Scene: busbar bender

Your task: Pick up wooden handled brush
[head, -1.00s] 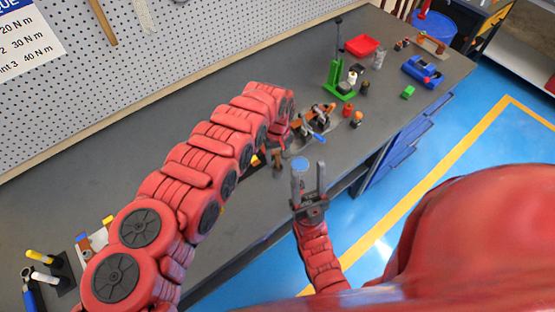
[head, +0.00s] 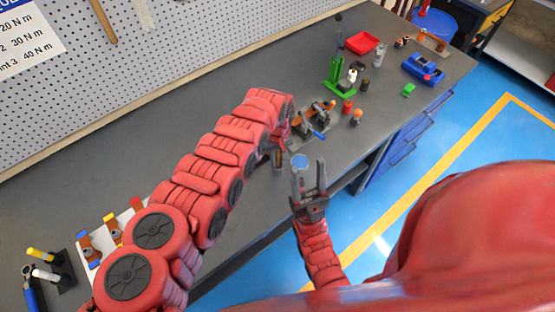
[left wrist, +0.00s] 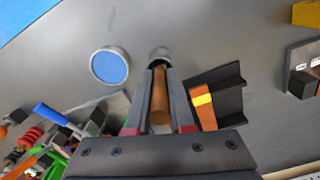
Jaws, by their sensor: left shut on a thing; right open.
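The wooden handled brush shows in the left wrist view as a brown wooden handle (left wrist: 160,95) between my left gripper's fingers, with a grey rounded end beyond it. I cannot make out bristles. My left gripper (left wrist: 159,100) is shut on this handle. In the head view my left gripper (head: 279,150) is low over the bench and mostly hidden by my arm; a small brown part shows there. My right gripper (head: 309,178) is open and empty, near the bench's front edge.
A round blue-topped container (left wrist: 110,66) stands beside my left gripper. A black holder with an orange and yellow piece (left wrist: 205,104) is close on its other side. A bender tool (head: 314,122), green stand (head: 336,78) and red tray (head: 362,44) stand farther along the bench (head: 195,105).

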